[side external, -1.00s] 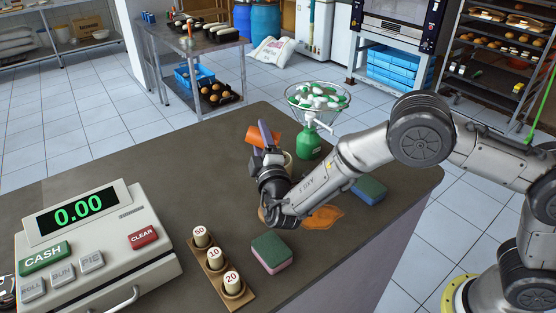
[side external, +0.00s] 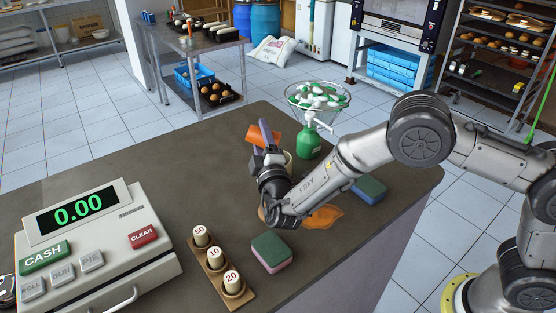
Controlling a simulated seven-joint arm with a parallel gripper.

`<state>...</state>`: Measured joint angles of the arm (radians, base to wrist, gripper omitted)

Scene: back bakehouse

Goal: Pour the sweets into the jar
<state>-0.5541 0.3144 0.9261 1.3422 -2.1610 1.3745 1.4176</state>
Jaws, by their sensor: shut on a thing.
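My gripper (side external: 267,134) is shut on an orange cup (side external: 256,136), which it holds tilted well over to one side above the counter. The cup's opening and whatever is inside it cannot be made out. Part of a pale, round-rimmed thing (side external: 289,157) shows just behind my gripper, mostly hidden; I cannot tell if it is the jar. A wide clear bowl (side external: 318,108) on a green stand (side external: 308,142) holds many green and white pieces that look like sweets. It stands to the right of and behind my gripper.
On the counter (side external: 150,170) are a cash register (side external: 95,245), a wooden holder with numbered pegs (side external: 216,268), a green-and-pink sponge (side external: 271,252), a blue-and-green sponge (side external: 369,189) and a flat orange patch (side external: 322,217) under my arm. The counter left of my gripper is clear.

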